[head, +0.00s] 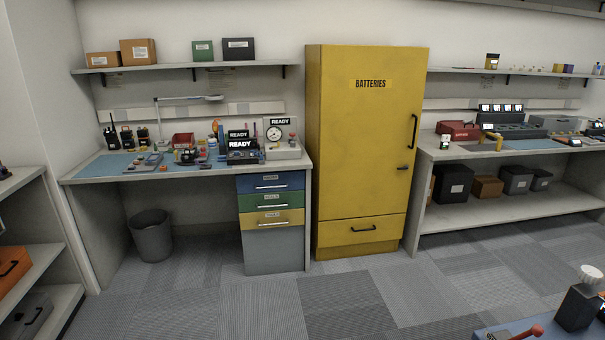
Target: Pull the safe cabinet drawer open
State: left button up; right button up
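The tall yellow safe cabinet (345,140), labelled "BATTERIES", stands upright against the back wall. Its door is shut, with a dark vertical handle at the upper right and a small dark latch below it. Its drawer (340,232) is at the bottom and looks shut, flush with the front. Neither of my grippers shows in the head view.
A workbench (110,180) with tools and blue, green and yellow drawers stands left of the cabinet. Another bench (500,152) stands at right. A grey bin (151,236) is under the left bench. A blue-topped surface (515,328) is at bottom right. Carpet before the cabinet is clear.

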aim_at(355, 218)
jog(key=i+j, duration=0.1)
jog(key=i, duration=0.55)
jog(key=i+j, duration=0.15)
jog(key=i, duration=0.45)
jog(key=i+j, duration=0.1)
jog(key=i, duration=0.55)
jog(key=i+l+z, duration=0.2)
jog(key=i, duration=0.3)
jog(key=i+l+z, duration=0.25)
jog(key=i, duration=0.25)
jog(key=i+l+z, duration=0.2)
jog(key=i, duration=0.35)
jog(key=j, duration=0.1)
